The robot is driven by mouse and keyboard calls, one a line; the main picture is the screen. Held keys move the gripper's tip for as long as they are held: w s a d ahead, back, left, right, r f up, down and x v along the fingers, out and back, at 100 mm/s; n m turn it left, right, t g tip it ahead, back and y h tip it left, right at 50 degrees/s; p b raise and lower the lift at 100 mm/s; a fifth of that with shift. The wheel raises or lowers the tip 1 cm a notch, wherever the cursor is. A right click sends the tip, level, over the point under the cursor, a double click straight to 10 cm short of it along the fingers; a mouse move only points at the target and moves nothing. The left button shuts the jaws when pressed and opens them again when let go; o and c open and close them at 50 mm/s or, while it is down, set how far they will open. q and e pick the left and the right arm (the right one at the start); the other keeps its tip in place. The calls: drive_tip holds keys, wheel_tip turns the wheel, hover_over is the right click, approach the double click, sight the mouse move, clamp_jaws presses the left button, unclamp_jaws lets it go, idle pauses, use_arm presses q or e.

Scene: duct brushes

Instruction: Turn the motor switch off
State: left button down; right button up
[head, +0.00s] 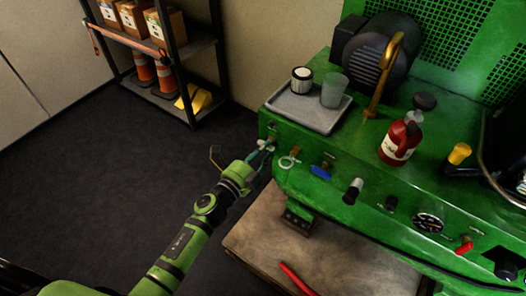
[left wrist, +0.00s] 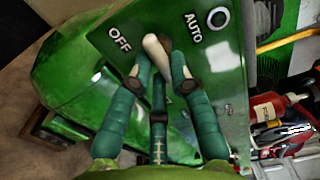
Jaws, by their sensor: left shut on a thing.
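The motor switch is a pale lever (left wrist: 153,45) on the green panel, beside the words OFF and AUTO in the left wrist view. Its tip leans up between the two words, and I cannot tell which position it is set to. My left gripper (left wrist: 161,74) is closed around the lever's lower part, which the fingers partly hide. In the head view my left gripper (head: 263,151) is at the left end of the green machine (head: 300,135), where the lever is too small to make out. My right gripper is not in view.
A grey tray (head: 305,115) and a red bottle (head: 399,142) stand on top. The dark floor at left is clear.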

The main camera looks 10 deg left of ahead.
use_arm(q)
drive_tip(key=c, duration=1.1)
unclamp_jaws()
drive_tip(key=v, duration=1.2)
drive_tip(key=shift+f, duration=0.1)
